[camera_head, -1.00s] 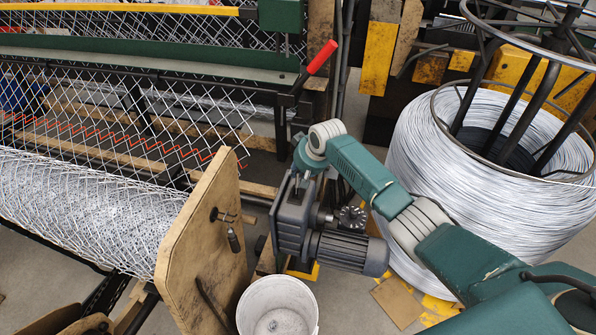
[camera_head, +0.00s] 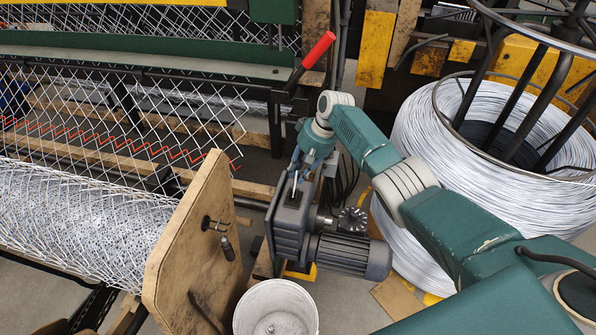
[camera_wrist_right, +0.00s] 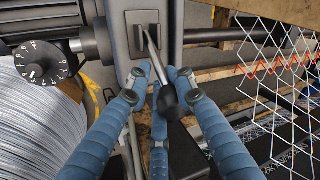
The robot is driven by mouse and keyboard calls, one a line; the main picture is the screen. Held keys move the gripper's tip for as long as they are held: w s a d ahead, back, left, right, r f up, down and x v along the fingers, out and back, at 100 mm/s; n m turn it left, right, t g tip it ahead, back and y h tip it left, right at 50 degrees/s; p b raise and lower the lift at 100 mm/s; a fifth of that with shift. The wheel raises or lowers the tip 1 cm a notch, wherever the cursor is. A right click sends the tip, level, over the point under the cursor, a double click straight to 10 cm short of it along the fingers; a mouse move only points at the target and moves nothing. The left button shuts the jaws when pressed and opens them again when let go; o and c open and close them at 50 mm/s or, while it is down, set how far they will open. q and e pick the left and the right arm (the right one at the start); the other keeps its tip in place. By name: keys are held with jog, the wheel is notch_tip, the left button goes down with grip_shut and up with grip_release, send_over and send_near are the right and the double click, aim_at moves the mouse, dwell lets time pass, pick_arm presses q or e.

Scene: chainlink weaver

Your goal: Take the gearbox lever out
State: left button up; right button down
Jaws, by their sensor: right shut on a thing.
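The gearbox (camera_head: 289,228) is a dark grey box with a ribbed motor on its right. Its top slot shows in the right wrist view (camera_wrist_right: 134,22). The gearbox lever (camera_wrist_right: 166,98) is a thin metal rod with a black knob. My right gripper (camera_head: 311,145), with blue fingers, is above the gearbox. In the right wrist view my right gripper (camera_wrist_right: 160,86) is shut on the lever around its knob. The rod's thin end points to the slot; I cannot tell if it is still inside. My left gripper is not in view.
A red-handled lever (camera_head: 319,49) stands close behind my right gripper. A wooden disc (camera_head: 190,240) ends the mesh roll (camera_head: 80,225) at left. A white bucket (camera_head: 275,308) is in front of the gearbox. A large wire coil (camera_head: 420,150) stands at right.

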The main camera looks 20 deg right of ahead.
jog(key=shift+s+f, duration=0.3)
jog(key=shift+f, duration=0.05)
jog(key=c, duration=1.5)
grip_release()
jog(key=shift+w+r, duration=0.2)
jog(key=shift+r, duration=0.2)
jog(key=v, duration=1.1)
jog(key=shift+s+d+r, duration=0.1)
jog(key=shift+r, duration=0.05)
